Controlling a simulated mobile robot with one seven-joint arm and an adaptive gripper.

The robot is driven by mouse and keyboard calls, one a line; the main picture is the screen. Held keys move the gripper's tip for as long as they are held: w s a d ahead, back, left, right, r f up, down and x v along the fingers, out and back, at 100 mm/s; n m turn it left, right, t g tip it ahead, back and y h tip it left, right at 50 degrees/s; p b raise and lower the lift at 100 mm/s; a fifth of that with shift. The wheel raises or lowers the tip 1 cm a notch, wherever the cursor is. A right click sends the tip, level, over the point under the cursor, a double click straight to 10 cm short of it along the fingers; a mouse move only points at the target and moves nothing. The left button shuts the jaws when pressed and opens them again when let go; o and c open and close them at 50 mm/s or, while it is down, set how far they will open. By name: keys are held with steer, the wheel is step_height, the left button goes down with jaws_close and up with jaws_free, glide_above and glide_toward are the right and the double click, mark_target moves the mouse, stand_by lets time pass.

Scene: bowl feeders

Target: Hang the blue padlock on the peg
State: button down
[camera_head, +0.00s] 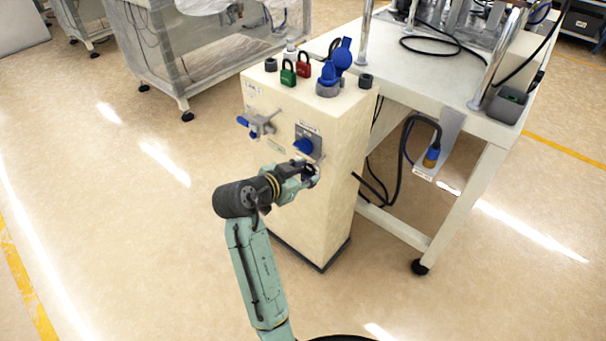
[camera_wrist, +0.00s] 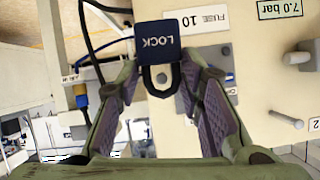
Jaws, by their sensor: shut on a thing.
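The blue padlock (camera_wrist: 158,42) is in the wrist view, its dark blue body marked LOCK at the top and its dark shackle (camera_wrist: 160,80) pointing down the picture. My gripper (camera_wrist: 160,72) is shut on it, with a finger on each side. In the head view my gripper (camera_head: 308,173) is close to the front of the cream cabinet (camera_head: 325,205), below the blue-handled switch (camera_head: 304,146). The padlock cannot be made out clearly there.
A green padlock (camera_head: 288,75), a red padlock (camera_head: 303,66) and a blue-lidded socket (camera_head: 329,80) are on the cabinet top. A blue-handled valve (camera_head: 258,124) projects from its front. A white table (camera_head: 410,75) with hanging cables stands right. The floor at left is clear.

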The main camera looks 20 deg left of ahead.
steer(key=shift+w+d, duration=0.2)
steer(key=shift+w, duration=0.3)
steer(key=shift+w+d, duration=0.15)
steer(key=shift+w, duration=0.3)
steer(key=shift+s+a+f, duration=0.1)
steer(key=shift+s+a, duration=0.15)
steer(key=shift+s, duration=0.4)
steer(key=shift+s+a+r, duration=0.1)
steer(key=shift+s+a, duration=0.15)
steer(key=shift+s, duration=0.4)
steer(key=shift+s+a+f, duration=0.1)
steer(key=shift+s+a, duration=0.15)
steer(key=shift+s, duration=0.4)
stand_by(0.4)
steer(key=shift+w+d, duration=0.25)
steer(key=shift+w, duration=0.45)
steer(key=shift+w+d, duration=0.3)
steer(key=shift+w, duration=0.4)
steer(key=shift+w+d, duration=0.25)
steer(key=shift+w, duration=0.45)
stand_by(1.2)
steer(key=shift+s+a, duration=0.25)
steer(key=shift+s, duration=0.3)
steer(key=shift+s+a, duration=0.2)
steer(key=shift+s, duration=0.3)
stand_by(0.3)
